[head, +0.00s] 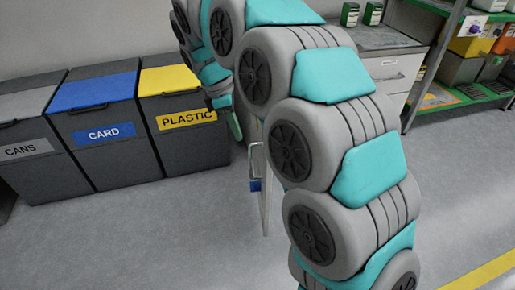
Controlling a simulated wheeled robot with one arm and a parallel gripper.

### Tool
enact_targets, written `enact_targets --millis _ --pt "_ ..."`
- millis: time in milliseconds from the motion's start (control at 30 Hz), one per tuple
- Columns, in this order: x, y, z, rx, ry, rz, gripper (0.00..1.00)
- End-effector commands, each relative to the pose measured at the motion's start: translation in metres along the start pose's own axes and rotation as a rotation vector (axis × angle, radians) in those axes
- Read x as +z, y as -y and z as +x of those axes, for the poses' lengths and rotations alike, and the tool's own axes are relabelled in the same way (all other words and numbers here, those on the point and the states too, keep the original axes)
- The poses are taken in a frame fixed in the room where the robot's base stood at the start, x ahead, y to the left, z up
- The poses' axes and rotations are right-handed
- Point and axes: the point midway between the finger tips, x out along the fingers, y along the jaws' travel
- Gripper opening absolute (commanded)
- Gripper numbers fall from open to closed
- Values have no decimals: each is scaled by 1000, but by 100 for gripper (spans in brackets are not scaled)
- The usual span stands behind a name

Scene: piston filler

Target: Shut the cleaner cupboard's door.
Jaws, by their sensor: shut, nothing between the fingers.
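A thin pale upright panel (266,205), which looks like the cleaner cupboard's door, stands nearly edge-on to me just left of my arm. A metal loop or hasp and a small blue padlock-like piece (255,185) are on its left side. The door seems to stand open, but how wide I cannot tell. The cupboard's body is hidden behind my arm. My arm rises from the lower right, arches over at the top and comes down behind, near the door's upper left.
Bins for cans (28,148), card (103,134) and plastic (187,118) stand along the wall at left. A white drawer unit (395,74) and a green shelf rack (440,60) are at upper right. Grey floor is clear at lower left; a yellow line crosses lower right.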

Motion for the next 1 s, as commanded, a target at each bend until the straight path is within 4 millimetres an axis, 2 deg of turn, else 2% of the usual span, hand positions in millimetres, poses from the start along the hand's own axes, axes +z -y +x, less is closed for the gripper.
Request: enact_targets --millis 100,267,367,767,1000 --pt "-9 -7 -2 4 7 -40 0" --pt "-10 -7 7 3 9 -49 0" --pt "-9 -7 21 3 9 -47 0" --pt "-8 -7 98 2 8 -46 0" --pt "21 -9 105 4 7 -44 0"
